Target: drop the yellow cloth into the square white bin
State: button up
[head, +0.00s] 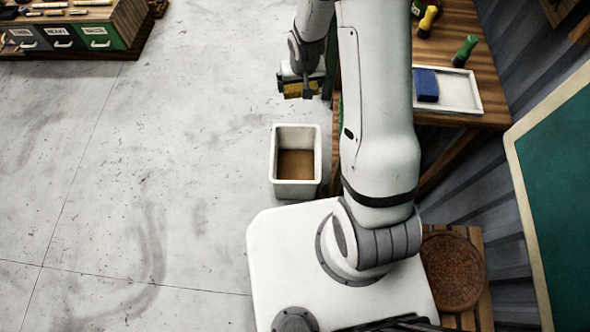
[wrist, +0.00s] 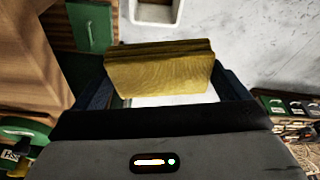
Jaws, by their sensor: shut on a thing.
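The yellow cloth (head: 292,88) is a folded, block-like piece held in my gripper (head: 301,86). In the wrist view the cloth (wrist: 160,72) spans the space between the two dark fingers of my gripper (wrist: 165,85), which are shut on it. The square white bin (head: 296,137) stands on the floor below my gripper in the head picture, nearer to my base. Its inside shows a bare brown bottom. In the wrist view part of the bin (wrist: 157,12) shows at the top edge, beyond the cloth. The cloth is apart from the bin.
A wooden table (head: 462,52) stands to the right, with a white tray (head: 460,92) holding a blue block (head: 427,85). A green-handled tool (head: 465,50) stands behind it. A cabinet with labelled drawers (head: 60,38) is at the far left. The floor left of the bin is clear.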

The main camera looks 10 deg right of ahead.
jog(key=s+d+b+x, duration=0.1)
jog(key=s+b+x, duration=0.1)
jog(key=b+x, duration=2)
jog(key=s+d+f+b+x, duration=0.1)
jog(key=s+b+x, duration=0.2)
jog(key=b+x, duration=2)
jog(key=x, duration=0.8)
jog(key=shift+s, duration=0.3)
jog(key=shift+d, duration=0.1)
jog(key=o, duration=0.6)
jog(key=p+v, duration=0.3)
jog(key=v, duration=0.4)
jog(key=shift+r, duration=0.35)
